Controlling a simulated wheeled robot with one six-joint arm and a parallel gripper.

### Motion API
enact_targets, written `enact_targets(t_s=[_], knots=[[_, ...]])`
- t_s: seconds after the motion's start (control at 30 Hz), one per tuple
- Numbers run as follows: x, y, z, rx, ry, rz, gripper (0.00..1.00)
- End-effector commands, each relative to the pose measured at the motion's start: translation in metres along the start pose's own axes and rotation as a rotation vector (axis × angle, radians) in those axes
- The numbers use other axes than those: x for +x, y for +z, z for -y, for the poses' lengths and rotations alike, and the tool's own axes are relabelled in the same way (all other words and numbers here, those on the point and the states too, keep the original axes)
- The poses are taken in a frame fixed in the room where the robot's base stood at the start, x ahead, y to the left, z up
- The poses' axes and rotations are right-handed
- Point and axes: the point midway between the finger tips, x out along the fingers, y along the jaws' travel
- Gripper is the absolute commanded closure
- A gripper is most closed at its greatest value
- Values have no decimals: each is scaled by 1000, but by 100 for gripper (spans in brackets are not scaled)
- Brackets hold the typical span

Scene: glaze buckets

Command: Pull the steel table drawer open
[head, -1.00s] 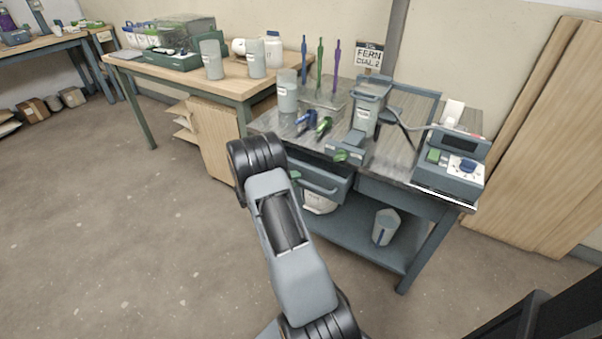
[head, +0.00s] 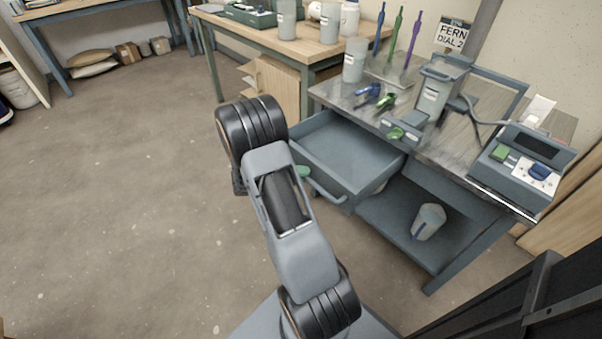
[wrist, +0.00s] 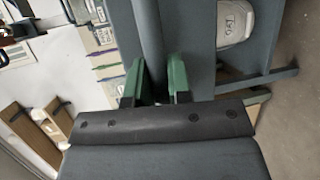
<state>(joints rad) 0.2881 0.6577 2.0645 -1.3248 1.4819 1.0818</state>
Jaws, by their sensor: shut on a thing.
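The steel table drawer (head: 345,152) stands well out from the steel table (head: 445,140), its empty-looking inside in view. Its bar handle (head: 326,190) runs along the drawer front. In the wrist view the handle (wrist: 150,40) passes between the two green fingers of my gripper (wrist: 155,84), which is shut on it. In the head view my arm hides most of the gripper, and only a bit of green finger shows at the handle's left end.
A grey container (head: 428,222) stands on the table's lower shelf (head: 385,218). A control box (head: 520,165), a bucket (head: 435,92) and tools are on the tabletop. A wooden table (head: 265,45) is behind. The floor at left is clear.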

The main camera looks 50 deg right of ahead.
Motion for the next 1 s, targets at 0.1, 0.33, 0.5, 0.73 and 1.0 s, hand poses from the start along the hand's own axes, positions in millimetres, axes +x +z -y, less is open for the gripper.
enact_targets(t_s=[0.1, 0.33, 0.5, 0.73, 1.0], knots=[[0, 1, 0, -1, 0, 5, 100], [0, 1, 0, -1, 0, 3, 74], [-1, 0, 0, -1, 0, 1, 58], [-2, 0, 0, -1, 0, -1, 57], [-30, -1, -1, 0, -1, -5, 57]])
